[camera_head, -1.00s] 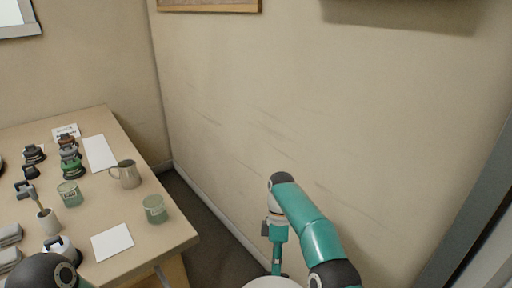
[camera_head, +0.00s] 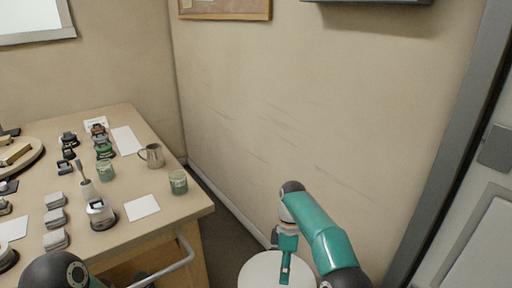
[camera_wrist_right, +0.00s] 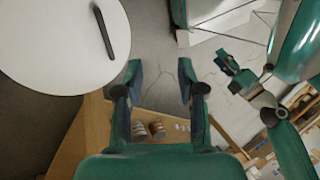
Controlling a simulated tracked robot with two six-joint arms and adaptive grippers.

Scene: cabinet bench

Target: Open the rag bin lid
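A round white top (camera_head: 258,270), which looks like the rag bin lid, is at the bottom edge of the head view. The wrist view shows this white disc (camera_wrist_right: 60,50) at upper left, lying flat, with a dark bar handle (camera_wrist_right: 103,32). The bin body is hidden. My right gripper (camera_head: 285,272) appears over the disc's right part in the head view. In the wrist view its two fingers (camera_wrist_right: 161,78) are spread with nothing between them, to one side of the disc. A teal and dark part (camera_wrist_right: 236,76) there may be my left gripper; its fingers are unclear.
A wooden bench (camera_head: 175,216) at left carries green tins (camera_head: 178,182), a metal jug (camera_head: 152,156) and several small items. A metal rail (camera_head: 178,265) runs along its front. Bare floor (camera_head: 225,215) lies between bench and wall. A grey frame (camera_head: 440,150) stands at right.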

